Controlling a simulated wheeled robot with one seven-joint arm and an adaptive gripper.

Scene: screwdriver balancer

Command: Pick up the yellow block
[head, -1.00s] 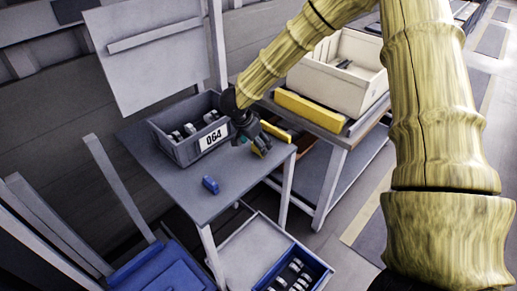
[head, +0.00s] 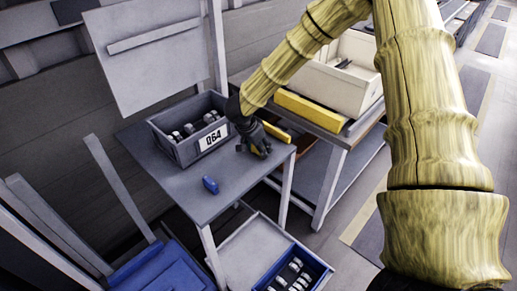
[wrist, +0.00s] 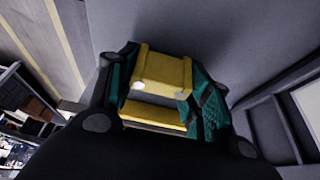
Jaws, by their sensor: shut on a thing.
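The yellow block (wrist: 162,68) shows in the wrist view between the two green-padded fingers of my gripper (wrist: 160,90). The gripper is shut on it, with a pad at each side. In the head view my gripper (head: 257,147) is low over the right part of the grey table (head: 225,178), beside the bin's right end. The block is hidden by the fingers there. I cannot tell whether the block touches the table top.
A grey bin (head: 180,153) labelled 064, with several parts inside, stands left of my gripper. A blue block (head: 210,185) lies near the table's front. A cream crate (head: 352,85) and a long yellow bar (head: 309,110) are on the shelf unit behind.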

